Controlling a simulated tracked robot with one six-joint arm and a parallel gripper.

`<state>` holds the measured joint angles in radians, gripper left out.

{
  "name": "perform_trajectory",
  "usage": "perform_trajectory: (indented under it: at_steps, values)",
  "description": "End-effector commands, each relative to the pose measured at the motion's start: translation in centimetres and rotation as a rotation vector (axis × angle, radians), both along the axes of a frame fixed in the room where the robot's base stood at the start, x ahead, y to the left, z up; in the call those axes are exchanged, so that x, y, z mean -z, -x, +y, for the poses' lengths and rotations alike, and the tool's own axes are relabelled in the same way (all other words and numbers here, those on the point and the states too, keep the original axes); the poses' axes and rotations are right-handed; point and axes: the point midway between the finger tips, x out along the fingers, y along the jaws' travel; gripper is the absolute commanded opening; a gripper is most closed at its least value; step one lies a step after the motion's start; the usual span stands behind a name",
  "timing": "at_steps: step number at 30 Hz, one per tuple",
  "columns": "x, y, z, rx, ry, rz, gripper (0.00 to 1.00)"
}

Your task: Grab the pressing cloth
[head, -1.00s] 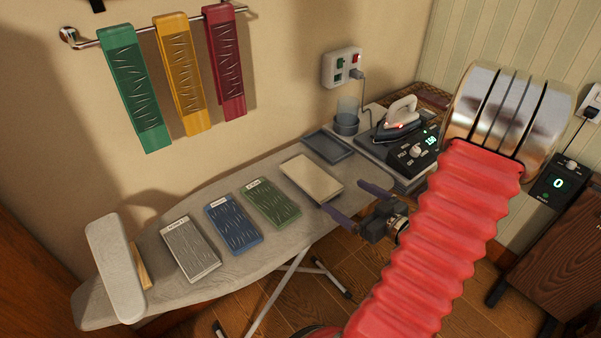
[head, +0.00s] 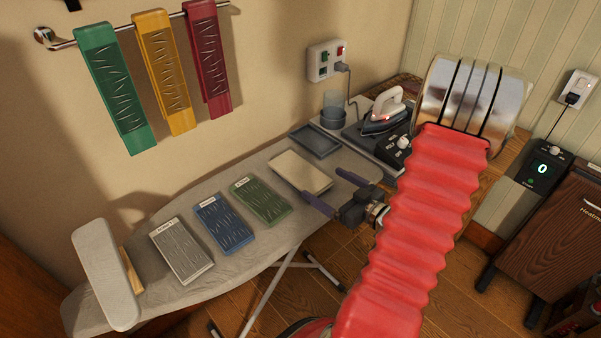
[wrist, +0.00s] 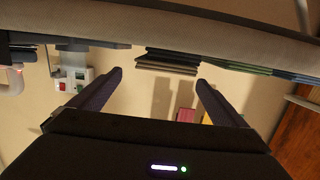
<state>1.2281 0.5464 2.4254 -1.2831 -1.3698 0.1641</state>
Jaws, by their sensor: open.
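A cream folded slab, which I take for the pressing cloth (head: 298,171), lies flat on the ironing board (head: 262,236) near its right end. My gripper (head: 321,183) is open and empty, its two dark fingers at the cloth's front right edge. I cannot tell from the head view whether they touch it. In the wrist view, which is upside down, the cloth shows edge-on as a dark layered stack (wrist: 168,62) ahead of the gap between my fingertips (wrist: 159,77).
Green (head: 261,201), blue (head: 223,223) and grey (head: 181,250) folded cloths lie left of it. Behind are a dark tray (head: 315,141) and an iron (head: 383,112) on its station. A padded sleeve board (head: 105,273) stands at the far left. Strips hang on a wall rail.

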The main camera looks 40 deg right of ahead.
Motion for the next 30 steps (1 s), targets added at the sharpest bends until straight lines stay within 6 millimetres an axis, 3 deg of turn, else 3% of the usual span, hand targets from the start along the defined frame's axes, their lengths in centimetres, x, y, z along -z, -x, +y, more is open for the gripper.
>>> perform_trajectory:
  at_steps: [10, 23, 30]
  values:
    - [0.6, -3.8, 0.2, -0.003, 0.000, 0.000, 0.96]
    - [0.6, -4.3, 0.3, -0.002, 0.000, 0.000, 0.96]
    - [1.0, -5.9, 0.7, -0.005, -0.002, 0.000, 0.96]
